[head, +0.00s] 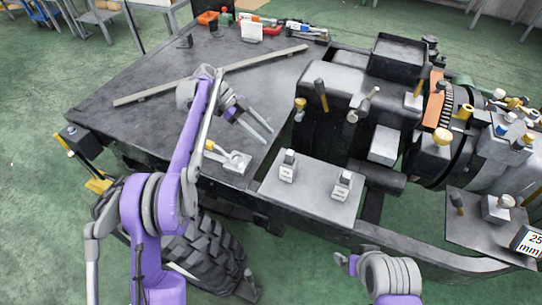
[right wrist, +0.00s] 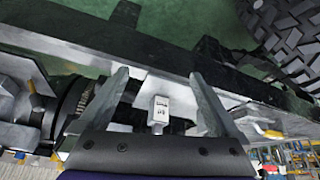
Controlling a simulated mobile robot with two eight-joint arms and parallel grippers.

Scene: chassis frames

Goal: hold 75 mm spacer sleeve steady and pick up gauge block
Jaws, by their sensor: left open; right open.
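Two small pale blocks with "mm" labels stand upright on the light grey plate (head: 312,200) in the head view, the left one (head: 288,165) and the right one (head: 343,185). Their numbers are too small to read, so I cannot tell which is the 75 mm spacer sleeve or the gauge block. My left gripper (head: 266,137) is open and empty, above the dark deck behind and left of the plate. My right gripper (right wrist: 160,76) is open in the right wrist view. A labelled pale block (right wrist: 159,112) shows between its fingers, apart from both.
A metal piece with a yellow handle (head: 236,160) lies on the deck left of the plate. A long bar (head: 210,75) crosses the dark deck (head: 130,110). Dark machinery (head: 345,100) rises behind the plate. A "25 mm" sign (head: 530,242) is at the far right.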

